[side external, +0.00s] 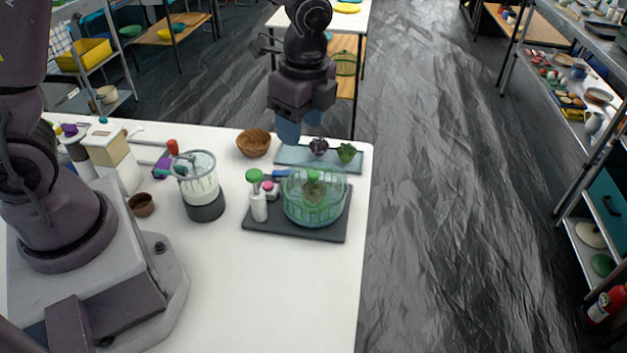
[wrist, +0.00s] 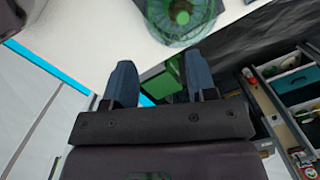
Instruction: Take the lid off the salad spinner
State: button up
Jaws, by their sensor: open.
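The salad spinner (side external: 311,206) is a clear green bowl on a dark tray (side external: 289,233) near the right edge of the white table. Its see-through lid (side external: 313,184) is on top, with a green knob in the middle. The spinner also shows at the top of the wrist view (wrist: 180,14), cut off by the frame edge. My gripper (side external: 301,128) is above the far part of the table, behind and higher than the spinner, pointing down. In the wrist view my gripper (wrist: 156,82) has its two blue fingers wide apart with nothing between them. It is not touching the lid.
Two bottles, one with a green cap (side external: 256,195), stand left of the spinner on the tray. A blue-grey board (side external: 292,155) with vegetables lies behind it. A wooden bowl (side external: 253,142) and a blender-like jar (side external: 199,184) stand to the left. The table's front (side external: 270,300) is clear.

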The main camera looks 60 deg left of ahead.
jog(key=w+m, duration=0.3)
jog(key=m, duration=0.3)
send_over(314, 173)
jog(key=f, duration=0.4)
jog(key=d+f, duration=0.1)
jog(key=f, duration=0.1)
jog(key=shift+s+f, duration=0.25)
jog(key=shift+f, duration=0.05)
jog(key=shift+w+a+f, duration=0.1)
jog(key=shift+a+f, duration=0.05)
jog(key=shift+f, duration=0.9)
jog(key=shift+w+a+f, duration=0.1)
jog(key=shift+a+f, duration=0.1)
jog(key=shift+f, duration=0.85)
jog(key=shift+a+f, duration=0.15)
jog(key=shift+f, duration=0.9)
grip_shut()
